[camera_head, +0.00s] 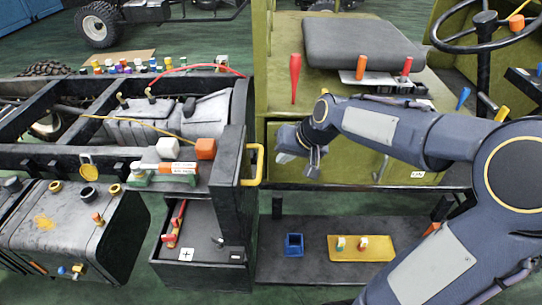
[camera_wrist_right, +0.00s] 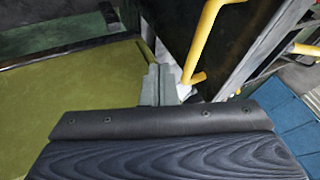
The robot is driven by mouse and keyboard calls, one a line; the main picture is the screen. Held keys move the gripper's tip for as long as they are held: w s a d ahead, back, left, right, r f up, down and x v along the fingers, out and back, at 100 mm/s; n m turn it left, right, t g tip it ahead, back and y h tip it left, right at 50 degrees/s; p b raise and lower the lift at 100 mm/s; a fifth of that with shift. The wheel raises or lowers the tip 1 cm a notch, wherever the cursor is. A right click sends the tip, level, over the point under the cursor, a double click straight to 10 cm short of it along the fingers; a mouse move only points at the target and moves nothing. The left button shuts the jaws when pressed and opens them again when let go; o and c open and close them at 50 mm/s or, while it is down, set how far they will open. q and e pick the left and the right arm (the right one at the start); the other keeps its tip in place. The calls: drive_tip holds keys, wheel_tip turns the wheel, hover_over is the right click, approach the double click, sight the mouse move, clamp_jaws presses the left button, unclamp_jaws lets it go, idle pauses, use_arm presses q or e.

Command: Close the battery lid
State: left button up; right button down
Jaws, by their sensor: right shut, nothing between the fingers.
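A dark upright panel, which looks like the battery lid (camera_head: 228,170), stands raised at the right side of the box. A yellow handle (camera_head: 259,165) is on its right side; it also shows in the right wrist view (camera_wrist_right: 203,40). My right gripper (camera_head: 285,155) is shut and empty, to the right of the handle and apart from it in the head view. Its closed fingers show in the wrist view (camera_wrist_right: 158,85).
A green cab body (camera_head: 275,75) with a seat stands behind my right arm. A grey tank (camera_head: 75,225) stands left of the box. Small blocks sit on the frame above the box.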

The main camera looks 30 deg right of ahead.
drive_tip(key=shift+w+a+f+p, duration=0.15)
drive_tip(key=shift+w+a, duration=0.25)
drive_tip(key=shift+a, duration=0.35)
drive_tip(key=shift+w+a+f+p, duration=0.15)
drive_tip(key=shift+w+a, duration=0.25)
drive_tip(key=shift+a, duration=0.3)
drive_tip(key=shift+r, duration=0.15)
